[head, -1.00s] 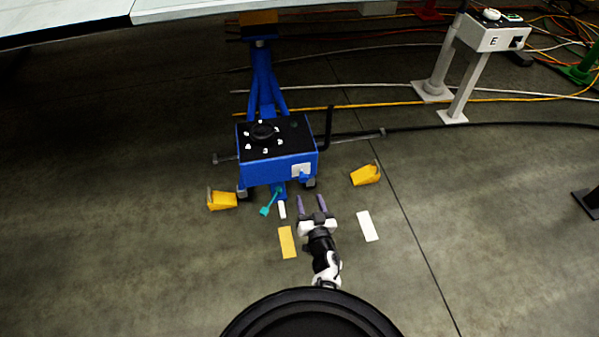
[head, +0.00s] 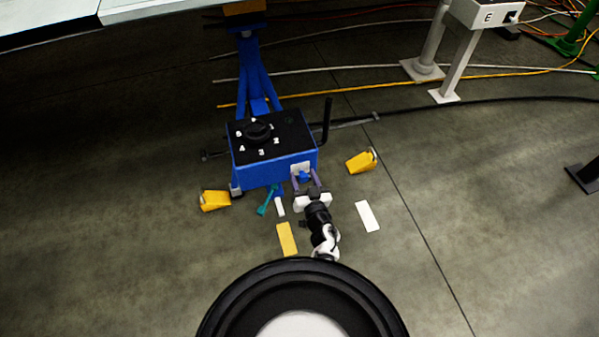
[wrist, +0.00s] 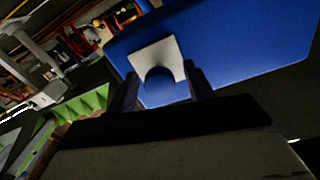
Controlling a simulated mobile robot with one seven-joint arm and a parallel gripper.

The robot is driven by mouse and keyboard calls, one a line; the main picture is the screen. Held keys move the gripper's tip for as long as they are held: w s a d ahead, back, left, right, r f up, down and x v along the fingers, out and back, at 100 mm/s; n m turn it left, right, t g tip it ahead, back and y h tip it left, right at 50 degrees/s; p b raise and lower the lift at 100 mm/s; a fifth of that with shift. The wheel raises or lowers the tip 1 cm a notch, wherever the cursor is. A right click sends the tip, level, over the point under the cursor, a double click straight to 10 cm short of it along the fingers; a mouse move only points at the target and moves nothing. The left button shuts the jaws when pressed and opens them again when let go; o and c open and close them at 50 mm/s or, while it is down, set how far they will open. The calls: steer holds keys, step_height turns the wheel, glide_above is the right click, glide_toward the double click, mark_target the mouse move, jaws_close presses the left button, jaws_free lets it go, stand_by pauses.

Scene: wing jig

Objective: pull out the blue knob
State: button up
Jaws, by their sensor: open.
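The blue knob (head: 304,176) sits on a white square plate (head: 296,167) on the front face of the blue box (head: 258,173). In the wrist view the round knob (wrist: 160,86) shows in front of its white plate (wrist: 150,54). My gripper (head: 306,181) is open, with one finger on each side of the knob. In the wrist view the fingers (wrist: 160,88) flank the knob, with dark gaps or near contact that I cannot tell apart.
The box has a black top with a dial (head: 257,132) and a black upright handle (head: 327,120). A teal lever (head: 267,201) hangs left of my gripper. Yellow wedges (head: 215,200) (head: 361,162) lie on both sides. Cables (head: 400,82) cross the floor behind.

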mark_target(304, 180)
steer(key=shift+w, duration=0.15)
steer(key=shift+c, duration=0.2)
jaws_close()
steer(key=shift+p+v, duration=0.5)
steer(key=shift+v, duration=0.95)
steer(key=shift+s+d, duration=0.1)
steer(key=shift+s, duration=0.15)
steer(key=shift+o, duration=0.2)
jaws_free()
steer(key=shift+s, duration=0.1)
